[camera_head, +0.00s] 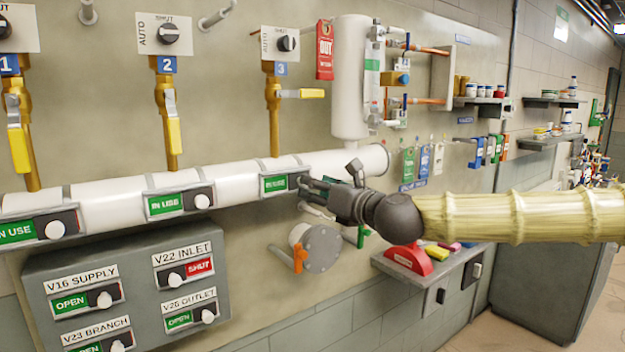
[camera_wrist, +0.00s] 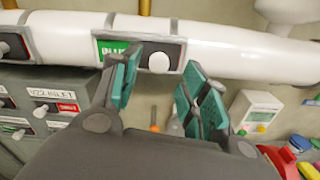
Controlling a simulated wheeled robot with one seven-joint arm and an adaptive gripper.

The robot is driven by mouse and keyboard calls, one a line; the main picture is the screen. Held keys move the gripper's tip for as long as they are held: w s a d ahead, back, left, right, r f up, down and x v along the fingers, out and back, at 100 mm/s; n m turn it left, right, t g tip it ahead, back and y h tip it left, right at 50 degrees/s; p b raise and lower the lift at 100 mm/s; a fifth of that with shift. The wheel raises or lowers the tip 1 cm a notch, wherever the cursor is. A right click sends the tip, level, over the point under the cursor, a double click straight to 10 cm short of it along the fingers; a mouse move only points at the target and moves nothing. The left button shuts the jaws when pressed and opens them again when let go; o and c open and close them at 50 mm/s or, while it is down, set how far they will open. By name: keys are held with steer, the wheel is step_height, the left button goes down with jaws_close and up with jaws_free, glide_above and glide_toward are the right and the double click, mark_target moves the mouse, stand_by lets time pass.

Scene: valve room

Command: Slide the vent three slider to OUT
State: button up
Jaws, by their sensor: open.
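The vent three slider (camera_head: 275,184) is the rightmost sign plate on the white pipe, below the blue 3 tag. It shows a green IN USE field at its left. Its round white knob (camera_wrist: 158,62) sits toward the right in the wrist view, and my gripper hides it in the head view. My gripper (camera_head: 309,187) is open at the plate's right end. In the wrist view my gripper (camera_wrist: 161,80) has its teal-padded fingers either side of the knob. The left finger covers part of the green field. Contact with the knob cannot be told.
Two similar IN USE sliders (camera_head: 178,203) sit further left on the white pipe (camera_head: 110,203). A grey panel (camera_head: 235,255) below carries several valve sliders. A yellow lever (camera_head: 305,93) is above, and a round flange (camera_head: 320,247) with an orange handle is below my gripper.

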steer(key=shift+p+x, duration=0.5)
steer(key=shift+x, duration=1.35)
jaws_close()
